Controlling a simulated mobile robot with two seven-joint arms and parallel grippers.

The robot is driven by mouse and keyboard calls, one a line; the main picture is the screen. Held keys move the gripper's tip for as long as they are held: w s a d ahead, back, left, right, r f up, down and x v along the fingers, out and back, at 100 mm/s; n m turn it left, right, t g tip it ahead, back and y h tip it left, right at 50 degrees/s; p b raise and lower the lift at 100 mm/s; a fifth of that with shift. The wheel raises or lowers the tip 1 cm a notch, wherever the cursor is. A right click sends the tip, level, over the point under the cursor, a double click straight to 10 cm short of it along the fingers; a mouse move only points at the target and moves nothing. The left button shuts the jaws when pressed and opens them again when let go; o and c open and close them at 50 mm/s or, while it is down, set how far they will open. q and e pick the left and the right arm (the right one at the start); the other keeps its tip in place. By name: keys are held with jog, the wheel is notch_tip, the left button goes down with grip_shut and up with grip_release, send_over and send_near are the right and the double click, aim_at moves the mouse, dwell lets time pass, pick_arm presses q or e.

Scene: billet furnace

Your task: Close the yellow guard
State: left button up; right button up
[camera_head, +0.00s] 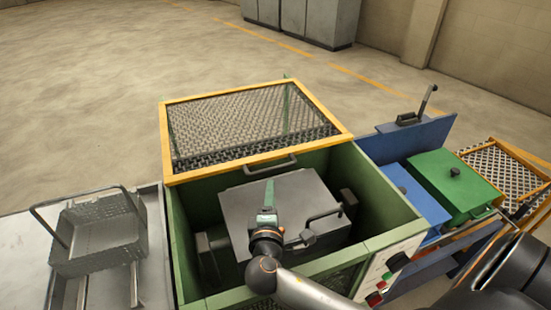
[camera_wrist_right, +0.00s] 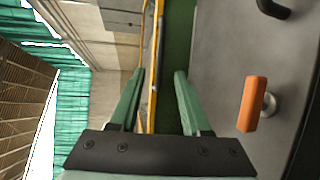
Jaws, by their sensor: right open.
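The yellow guard (camera_head: 258,157), a yellow frame with dark wire mesh, is open at the back of the green furnace box (camera_head: 192,245). The box's top is uncovered. A dark bar handle (camera_head: 270,166) is on the guard's near edge. My right gripper (camera_head: 268,188) is open above the grey lid inside the box, just on the near side of the handle. In the right wrist view, the guard's yellow edge (camera_wrist_right: 151,70) shows between and beyond the green fingers (camera_wrist_right: 157,95), and I see no contact. My left gripper is not in view.
Inside the box is a grey lid (camera_head: 240,205) with a bar handle; its orange knob (camera_wrist_right: 252,103) is close to the right finger. A wire basket (camera_head: 98,235) stands left. Right are a blue panel with a lever (camera_head: 425,104), a green lid (camera_head: 452,180) and another yellow-framed mesh (camera_head: 510,172).

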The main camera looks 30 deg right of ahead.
aim_at(273, 169)
jog(key=x, duration=1.2)
jog(key=shift+w+f+p, duration=0.1)
jog(key=shift+w+p, duration=0.15)
jog(key=shift+p, duration=0.1)
grip_shut()
dwell(1.0)
